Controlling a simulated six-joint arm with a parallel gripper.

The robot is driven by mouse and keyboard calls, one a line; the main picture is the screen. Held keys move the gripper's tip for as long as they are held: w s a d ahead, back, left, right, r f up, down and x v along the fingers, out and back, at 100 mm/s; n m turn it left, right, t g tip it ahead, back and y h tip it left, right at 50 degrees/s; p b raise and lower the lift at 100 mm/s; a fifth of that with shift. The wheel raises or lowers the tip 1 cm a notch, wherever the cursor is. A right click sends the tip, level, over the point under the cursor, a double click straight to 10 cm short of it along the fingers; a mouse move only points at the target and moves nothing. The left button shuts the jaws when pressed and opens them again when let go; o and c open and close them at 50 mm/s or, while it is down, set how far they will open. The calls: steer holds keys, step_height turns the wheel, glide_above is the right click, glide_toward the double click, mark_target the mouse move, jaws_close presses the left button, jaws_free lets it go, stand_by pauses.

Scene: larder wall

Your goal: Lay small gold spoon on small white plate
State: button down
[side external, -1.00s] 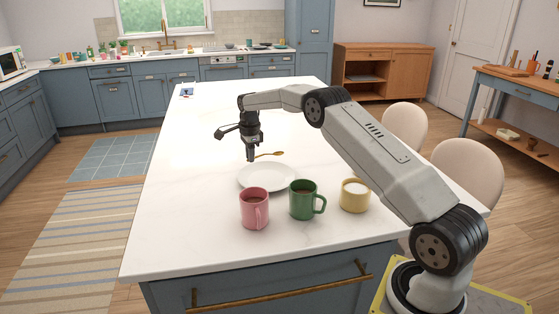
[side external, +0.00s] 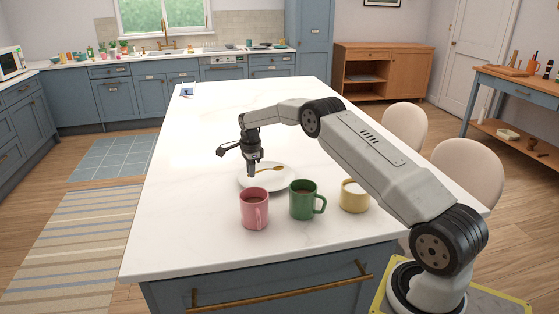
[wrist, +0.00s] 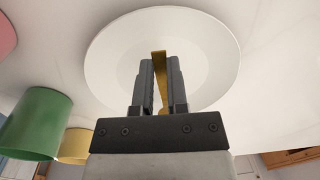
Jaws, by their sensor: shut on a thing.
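The small white plate (side external: 285,184) lies on the island top behind the mugs. It also fills the upper middle of the wrist view (wrist: 115,45). My gripper (side external: 252,174) is over the plate's left part in the side view. The small gold spoon (side external: 270,169) is held in its fingertips and extends to the right across the plate. In the wrist view the spoon (wrist: 159,58) shows as a gold strip between the two fingers of my gripper (wrist: 160,62). I cannot tell whether the spoon touches the plate.
A pink mug (side external: 254,210), a green mug (side external: 303,201) and a yellow mug (side external: 354,197) stand in front of the plate. The white island top (side external: 200,200) is clear to the left and behind. A small blue item (side external: 187,90) lies at its far left corner.

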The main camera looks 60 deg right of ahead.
steer(key=shift+f, duration=1.1)
steer(key=c, duration=0.6)
jaws_free()
steer(key=shift+o, duration=0.2)
steer(key=shift+r, duration=0.15)
steer(key=shift+r, duration=4.35)
steer(key=shift+a, duration=0.1)
